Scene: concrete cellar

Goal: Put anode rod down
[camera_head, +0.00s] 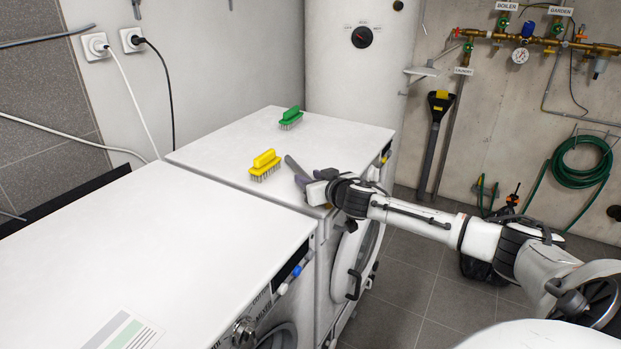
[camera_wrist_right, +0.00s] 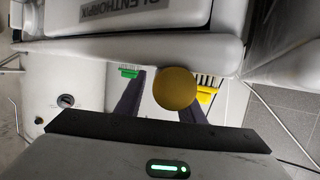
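My right gripper (camera_head: 293,170) reaches over the front edge of the far white machine, beside the yellow brush. Its two dark fingers (camera_wrist_right: 155,98) stand apart in the right wrist view, with white surface showing between them. A round brown-yellow disc (camera_wrist_right: 175,88) overlaps one finger there; it may be an end of the anode rod, but I cannot be sure. In the head view, only a small brownish patch shows under the gripper, and no full rod can be made out. My left gripper is not in view.
The yellow brush (camera_head: 265,165) and green brush (camera_head: 291,118) stand on the far machine (camera_head: 215,150). The near machine (camera_head: 150,240) has a clear top apart from a label (camera_head: 124,331). A boiler (camera_head: 358,70) stands behind; a green hose (camera_head: 580,165) hangs at right.

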